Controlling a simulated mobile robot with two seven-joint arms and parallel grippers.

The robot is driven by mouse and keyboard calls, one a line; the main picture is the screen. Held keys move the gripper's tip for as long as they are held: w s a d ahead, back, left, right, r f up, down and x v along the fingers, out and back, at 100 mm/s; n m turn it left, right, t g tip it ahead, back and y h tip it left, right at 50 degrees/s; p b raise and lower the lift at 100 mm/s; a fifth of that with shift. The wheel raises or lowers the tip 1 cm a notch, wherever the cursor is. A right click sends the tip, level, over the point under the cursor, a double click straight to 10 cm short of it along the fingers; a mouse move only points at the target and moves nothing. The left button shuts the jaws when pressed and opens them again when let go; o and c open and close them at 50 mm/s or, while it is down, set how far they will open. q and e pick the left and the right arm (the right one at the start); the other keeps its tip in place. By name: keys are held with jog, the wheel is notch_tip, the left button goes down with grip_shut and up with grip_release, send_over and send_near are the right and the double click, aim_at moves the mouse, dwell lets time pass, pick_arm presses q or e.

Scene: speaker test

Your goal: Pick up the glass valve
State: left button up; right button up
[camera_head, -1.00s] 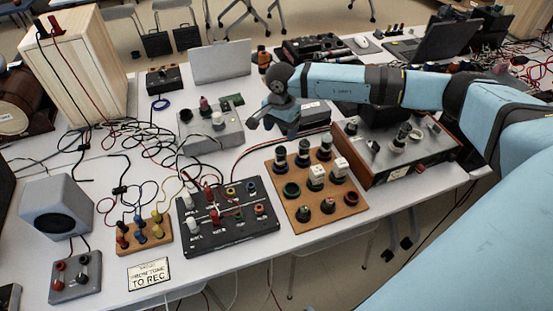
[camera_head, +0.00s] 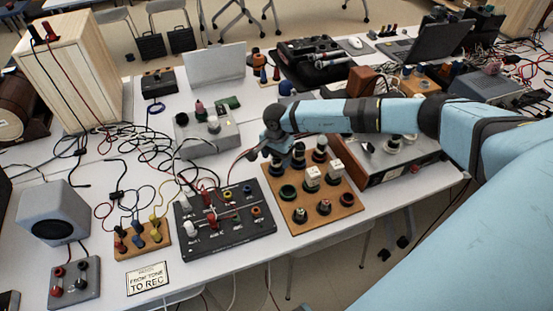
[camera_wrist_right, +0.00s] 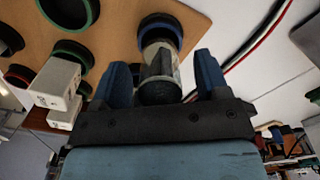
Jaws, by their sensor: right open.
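The glass valve (camera_wrist_right: 158,48) stands in a dark ring socket at the edge of the brown board (camera_wrist_right: 115,22). It has a clear, pale body and a dark part towards me. In the right wrist view, my open right gripper (camera_wrist_right: 162,72) has one blue finger on each side of it; whether either finger touches it is unclear. In the head view, my right gripper (camera_head: 267,148) points down over the far left corner of the board (camera_head: 330,213), largely hiding the valve there. My left gripper is not in view.
More dark valves (camera_head: 319,149) and white-topped parts (camera_head: 312,177) stand close by on the board. A black panel with plugs (camera_head: 235,229) lies to the left. A wood-sided unit (camera_head: 400,172) stands to the right. Loose cables (camera_head: 110,140) cover the left part of the table.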

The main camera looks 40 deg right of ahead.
jog(key=c, duration=1)
jog(key=shift+r, duration=0.1)
